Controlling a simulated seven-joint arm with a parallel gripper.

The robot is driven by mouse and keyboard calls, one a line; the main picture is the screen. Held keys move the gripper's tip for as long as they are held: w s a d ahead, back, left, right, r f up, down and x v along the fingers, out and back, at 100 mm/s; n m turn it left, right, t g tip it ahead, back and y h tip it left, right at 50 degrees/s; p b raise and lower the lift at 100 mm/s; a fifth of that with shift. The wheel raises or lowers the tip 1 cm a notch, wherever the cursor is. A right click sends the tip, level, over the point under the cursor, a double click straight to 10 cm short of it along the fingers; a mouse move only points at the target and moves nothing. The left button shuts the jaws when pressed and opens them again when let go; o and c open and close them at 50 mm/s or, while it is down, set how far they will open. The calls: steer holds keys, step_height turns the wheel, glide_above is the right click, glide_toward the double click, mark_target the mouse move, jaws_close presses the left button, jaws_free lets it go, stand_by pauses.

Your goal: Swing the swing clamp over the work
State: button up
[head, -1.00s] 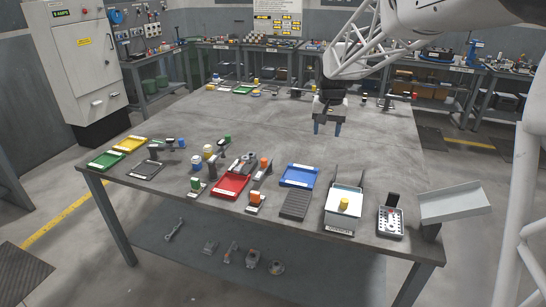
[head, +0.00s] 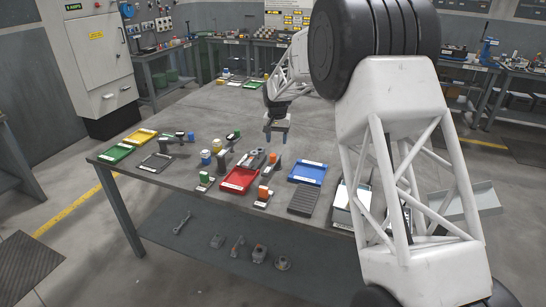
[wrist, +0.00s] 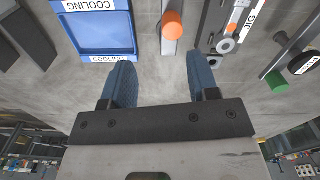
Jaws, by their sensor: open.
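My gripper (head: 277,138) is open and empty above the table, behind the jig area, fingers down. In the wrist view my gripper (wrist: 159,72) has its two blue fingers apart with bare table between them. An orange-tipped lever (wrist: 172,24) lies just beyond the fingertips; its orange grip (head: 272,165) shows in the head view. Beside it is the work fixture (wrist: 226,40) labelled JIG, holding a grey part (head: 253,158). I cannot tell which lever is the swing clamp.
A blue tray (head: 307,182) labelled COOLING lies right of the fixture, a red tray (head: 225,186) in front. A dark ribbed block (head: 303,201) and an orange-topped stand (head: 264,194) are near the front edge. My arm hides the table's right end.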

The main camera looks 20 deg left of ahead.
mark_target(273, 155)
steer(key=shift+w+a+f, duration=0.2)
steer(key=shift+a+f, duration=0.5)
steer(key=shift+a, duration=0.25)
steer(key=shift+f, duration=0.1)
steer(key=shift+f, duration=3.8)
jaws_close()
